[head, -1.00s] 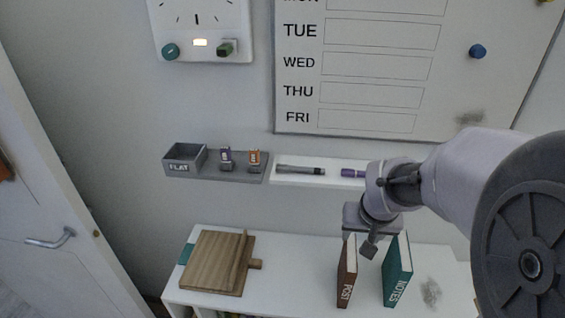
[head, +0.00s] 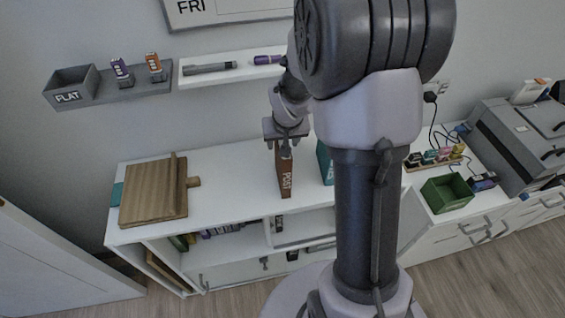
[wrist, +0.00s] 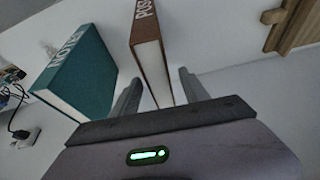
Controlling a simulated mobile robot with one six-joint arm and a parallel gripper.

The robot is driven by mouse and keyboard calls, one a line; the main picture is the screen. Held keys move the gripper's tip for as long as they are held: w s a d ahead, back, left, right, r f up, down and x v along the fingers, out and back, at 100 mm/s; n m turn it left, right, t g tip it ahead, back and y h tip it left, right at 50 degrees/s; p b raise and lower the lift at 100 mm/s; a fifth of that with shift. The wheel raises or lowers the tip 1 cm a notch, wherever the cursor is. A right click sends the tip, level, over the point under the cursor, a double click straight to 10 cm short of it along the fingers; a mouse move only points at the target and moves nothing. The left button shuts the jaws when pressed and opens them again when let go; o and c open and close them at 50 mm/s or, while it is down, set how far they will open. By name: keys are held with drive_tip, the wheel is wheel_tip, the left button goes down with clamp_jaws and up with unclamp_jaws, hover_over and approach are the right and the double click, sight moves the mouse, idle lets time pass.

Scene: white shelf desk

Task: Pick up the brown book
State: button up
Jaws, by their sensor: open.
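The brown book (head: 284,178), marked POST, stands upright on the white desk top (head: 235,160) in the head view. It also shows in the wrist view (wrist: 150,55), its spine and pale page edge reaching in between the two fingers. My gripper (head: 285,145) is at the book's upper end in the head view; in the wrist view my gripper (wrist: 160,92) is open, with one finger on each side of the book. I cannot tell whether either finger touches it. My arm hides part of the scene right of the book.
A teal NOTES book (wrist: 80,75) stands close beside the left finger in the wrist view; the head view shows part of it (head: 325,163). A wooden board (head: 150,195) lies left on the desk. A wall ledge (head: 230,68) with pens is above.

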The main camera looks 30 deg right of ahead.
drive_tip(key=shift+f+b, duration=0.25)
drive_tip(key=shift+b, duration=0.15)
idle(0.4)
clamp_jaws()
idle(1.3)
